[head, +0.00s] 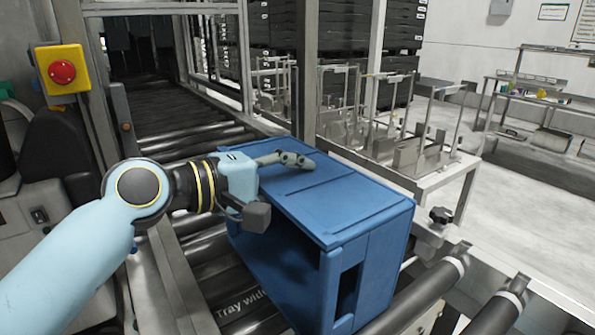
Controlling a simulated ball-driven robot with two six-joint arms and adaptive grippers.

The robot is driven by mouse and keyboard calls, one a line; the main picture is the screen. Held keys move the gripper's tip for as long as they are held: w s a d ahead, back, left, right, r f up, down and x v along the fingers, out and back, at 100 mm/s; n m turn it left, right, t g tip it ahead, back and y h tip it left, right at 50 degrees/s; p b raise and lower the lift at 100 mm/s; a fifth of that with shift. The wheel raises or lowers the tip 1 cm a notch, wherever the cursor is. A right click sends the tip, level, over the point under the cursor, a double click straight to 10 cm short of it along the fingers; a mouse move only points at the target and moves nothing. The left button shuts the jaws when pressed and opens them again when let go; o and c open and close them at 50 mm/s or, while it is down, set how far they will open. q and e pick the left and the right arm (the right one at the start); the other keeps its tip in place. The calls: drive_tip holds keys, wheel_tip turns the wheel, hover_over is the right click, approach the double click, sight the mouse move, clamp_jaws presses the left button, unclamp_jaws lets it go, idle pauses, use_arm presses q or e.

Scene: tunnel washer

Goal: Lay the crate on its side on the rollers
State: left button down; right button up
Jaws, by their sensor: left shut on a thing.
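The blue crate (345,205) is on the rollers in the middle of the head view. A flat panel faces up, and a dark open side faces left and towards me, so it looks laid on its side. A hand hole shows in its near end. My left gripper (278,187) is shut on the crate's upper wall at its left edge. One finger lies over the top panel; the other is at the edge, its tip partly hidden. The crate's underside and far side are hidden. My right gripper is not in view.
Rollers (190,130) run back into the dark washer opening at the upper left. Bare rollers (420,300) lie at the front right. A red stop button on a yellow box (62,70) is at left. A metal post (306,70) stands just behind the crate.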

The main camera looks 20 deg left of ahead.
use_arm(q)
drive_tip(key=shift+r, duration=0.1)
drive_tip(key=c, duration=1.4)
unclamp_jaws()
drive_tip(key=shift+o, duration=0.2)
drive_tip(key=shift+s, duration=0.1)
drive_tip(key=v, duration=1.2)
drive_tip(key=shift+a, duration=0.1)
